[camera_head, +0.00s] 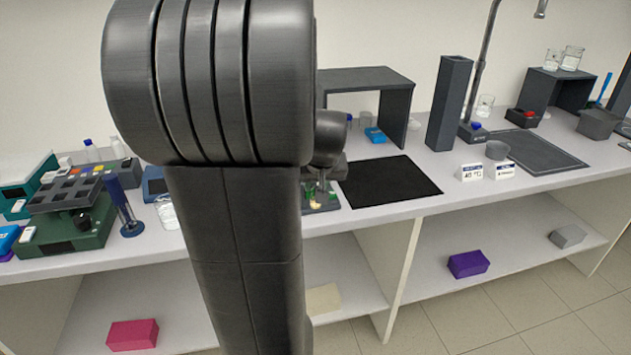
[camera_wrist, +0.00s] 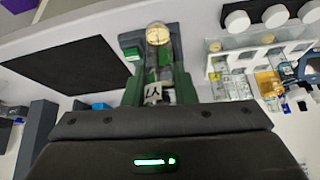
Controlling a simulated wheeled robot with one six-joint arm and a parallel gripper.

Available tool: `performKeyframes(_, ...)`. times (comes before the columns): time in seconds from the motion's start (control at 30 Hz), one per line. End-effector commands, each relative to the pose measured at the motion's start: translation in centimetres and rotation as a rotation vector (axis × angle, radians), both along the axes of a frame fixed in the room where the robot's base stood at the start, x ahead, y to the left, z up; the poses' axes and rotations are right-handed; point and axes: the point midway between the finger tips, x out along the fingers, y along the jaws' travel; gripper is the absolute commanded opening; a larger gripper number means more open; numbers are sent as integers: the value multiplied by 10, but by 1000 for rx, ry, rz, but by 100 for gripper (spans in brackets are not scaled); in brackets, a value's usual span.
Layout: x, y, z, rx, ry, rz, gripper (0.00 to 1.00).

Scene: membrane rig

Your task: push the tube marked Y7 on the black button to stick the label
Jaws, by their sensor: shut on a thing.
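My gripper (camera_wrist: 160,88) is shut on a tube (camera_wrist: 158,96) in the wrist view. The tube has a white part with a dark mark between the fingers; I cannot read it as Y7. Beyond the fingertips is a small dark device (camera_wrist: 130,42) with green parts and a round cream-coloured piece (camera_wrist: 158,35). I cannot tell whether the tube touches the device. In the head view my arm hides most of the gripper, and the small device (camera_head: 322,203) shows at the arm's right edge. I cannot make out a black button; the gripper and tube may hide it.
A black mat (camera_head: 390,185) lies right of the device. A grey shelf stand (camera_head: 368,76) and a tall dark column (camera_head: 449,105) stand behind it. A green rack machine (camera_head: 70,220) and a blue cylinder (camera_head: 122,205) stand at left. The bench's front edge is close.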

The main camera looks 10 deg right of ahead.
Motion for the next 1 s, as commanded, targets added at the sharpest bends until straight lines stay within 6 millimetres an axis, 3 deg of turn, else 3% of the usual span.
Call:
performKeyframes(0.33, 13, 1, -37, 0, 1, 0, 8)
performKeyframes(0.7, 39, 2, -32, 1, 0, -1, 8)
performKeyframes(1.0, 42, 2, -32, 1, 0, -1, 8)
